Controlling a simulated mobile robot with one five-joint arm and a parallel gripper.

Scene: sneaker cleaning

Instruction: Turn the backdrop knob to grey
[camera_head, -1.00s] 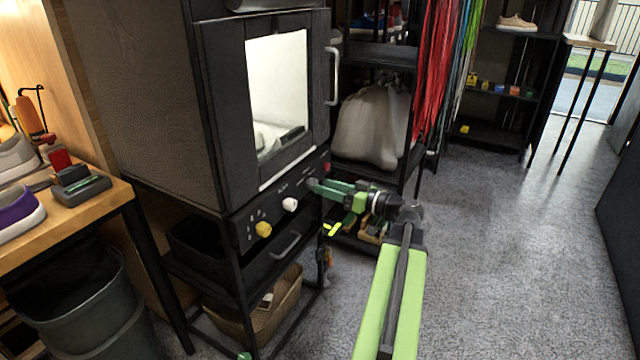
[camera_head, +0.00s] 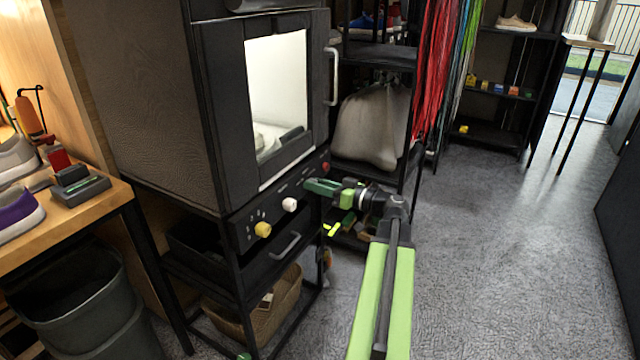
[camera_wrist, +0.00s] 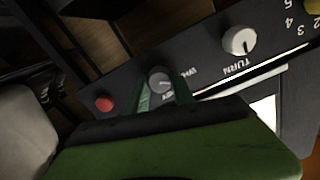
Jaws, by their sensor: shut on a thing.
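A dark light box (camera_head: 222,120) with a bright window has a row of knobs on its lower front panel. My gripper (camera_head: 308,186) is at that panel, between the white knob (camera_head: 290,204) and the red knob (camera_head: 326,166). In the wrist view my gripper (camera_wrist: 161,88) is shut on a small round grey knob (camera_wrist: 160,78), one finger on each side. The lettering beside this knob is partly hidden, so I cannot read it. The white knob (camera_wrist: 239,41) has "TURN" beside it. In the head view my gripper hides the grey knob.
A yellow knob (camera_head: 263,229) with numbers is left of the white one. A drawer handle (camera_head: 286,246) and a wicker basket (camera_head: 262,318) are below. A shelf with a pale sack (camera_head: 371,128) stands behind my gripper. The floor to the right is clear.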

